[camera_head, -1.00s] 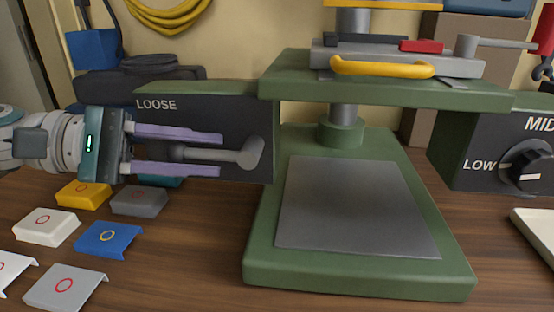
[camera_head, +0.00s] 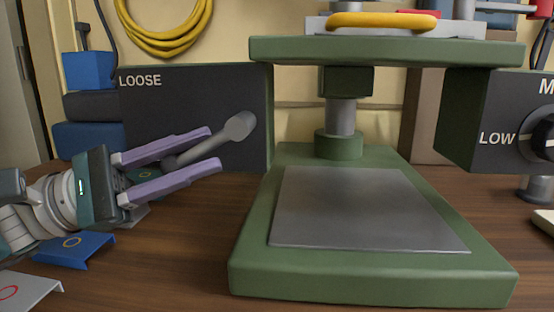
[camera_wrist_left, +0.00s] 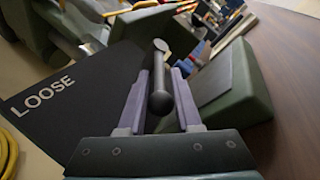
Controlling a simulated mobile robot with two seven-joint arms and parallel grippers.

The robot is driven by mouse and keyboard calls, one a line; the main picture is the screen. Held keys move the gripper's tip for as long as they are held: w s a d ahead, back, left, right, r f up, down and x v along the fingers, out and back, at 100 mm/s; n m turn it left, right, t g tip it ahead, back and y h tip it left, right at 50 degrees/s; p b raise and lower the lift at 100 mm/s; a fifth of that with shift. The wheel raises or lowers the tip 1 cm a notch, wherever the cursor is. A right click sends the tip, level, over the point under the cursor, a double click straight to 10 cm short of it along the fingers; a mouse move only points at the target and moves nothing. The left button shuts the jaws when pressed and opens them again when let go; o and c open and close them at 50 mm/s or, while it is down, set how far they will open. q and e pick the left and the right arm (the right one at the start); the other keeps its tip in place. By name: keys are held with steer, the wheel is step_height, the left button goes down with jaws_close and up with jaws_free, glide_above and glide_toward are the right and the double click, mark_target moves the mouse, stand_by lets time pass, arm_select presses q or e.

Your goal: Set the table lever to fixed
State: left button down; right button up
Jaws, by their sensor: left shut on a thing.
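The table lever (camera_head: 238,126) is a grey bar with a round hub, on a dark panel (camera_head: 200,90) marked LOOSE at its upper left. The lever slopes down and left from its hub. My left gripper (camera_head: 213,148) is shut on the lever, its two purple fingers lying either side of the bar. The wrist view shows the lever (camera_wrist_left: 160,101), with its round dark end, between the fingers (camera_wrist_left: 159,76). No FIXED mark shows in either view. My right gripper is out of view.
The green drill press base (camera_head: 375,285) with its grey plate (camera_head: 365,210) stands right of the panel. The green table (camera_head: 390,52) is above it. A blue cover (camera_head: 75,248) lies below my left arm. A dial (camera_head: 543,137) marked LOW is at far right.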

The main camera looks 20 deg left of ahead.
arm_select(q)
steer(key=shift+f, duration=0.1)
steer(key=c, duration=0.9)
jaws_free()
steer(key=shift+o, duration=0.2)
steer(key=b+v, duration=0.2)
steer(key=v, duration=0.8)
